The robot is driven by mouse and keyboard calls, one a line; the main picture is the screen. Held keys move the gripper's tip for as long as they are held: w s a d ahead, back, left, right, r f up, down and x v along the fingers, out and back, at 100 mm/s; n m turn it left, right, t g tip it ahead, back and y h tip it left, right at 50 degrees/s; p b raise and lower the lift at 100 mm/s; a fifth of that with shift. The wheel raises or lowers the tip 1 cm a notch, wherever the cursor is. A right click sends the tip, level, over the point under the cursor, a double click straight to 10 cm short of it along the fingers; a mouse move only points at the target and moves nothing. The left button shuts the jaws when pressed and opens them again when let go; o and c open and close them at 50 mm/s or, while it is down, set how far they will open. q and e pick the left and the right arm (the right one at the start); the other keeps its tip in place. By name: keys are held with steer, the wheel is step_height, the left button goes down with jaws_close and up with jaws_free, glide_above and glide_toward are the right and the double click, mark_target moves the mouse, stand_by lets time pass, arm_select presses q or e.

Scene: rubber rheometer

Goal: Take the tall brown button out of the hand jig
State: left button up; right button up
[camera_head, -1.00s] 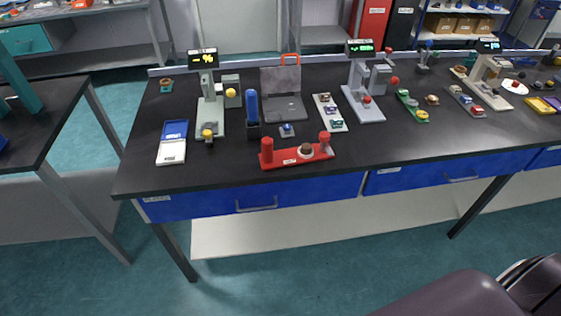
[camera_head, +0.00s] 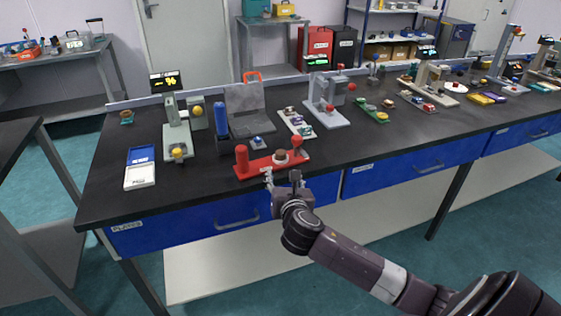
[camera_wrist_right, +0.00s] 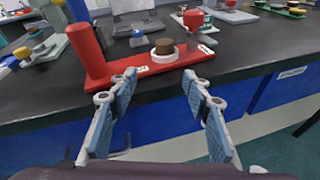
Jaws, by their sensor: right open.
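The red hand jig (camera_head: 270,165) lies near the front edge of the black bench, with a red post at each end. The brown button (camera_head: 281,155) sits between the posts in a pale ring; in the right wrist view the button (camera_wrist_right: 164,46) stands a little above its white ring (camera_wrist_right: 164,56). My right gripper (camera_head: 283,176) is open and empty, just in front of the jig at the bench edge. In the wrist view its two blue-padded fingers (camera_wrist_right: 158,84) are spread, with the button beyond and between them. My left gripper is not in view.
A tall blue cylinder (camera_head: 221,120) and a small blue-topped block (camera_head: 257,142) stand behind the jig. A tray of buttons (camera_head: 296,122) lies behind its right end. A blue and white box (camera_head: 140,168) lies at the left. Bare bench lies between it and the jig.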

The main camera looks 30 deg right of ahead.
mark_target(281, 153)
steer(key=shift+n+t, duration=0.3)
steer(key=shift+n, duration=0.6)
steer(key=shift+w+d+r, duration=0.1)
steer(key=shift+w+d, duration=0.75)
steer(key=shift+w, duration=0.55)
steer(key=shift+w+d+r, duration=0.15)
steer(key=shift+w+d, duration=0.7)
steer(key=shift+w, duration=0.6)
steer(key=shift+w+d+r, duration=0.1)
steer(key=shift+w+d, duration=0.75)
steer(key=shift+w, duration=0.55)
steer(key=shift+c, duration=0.7)
steer(key=c, duration=1)
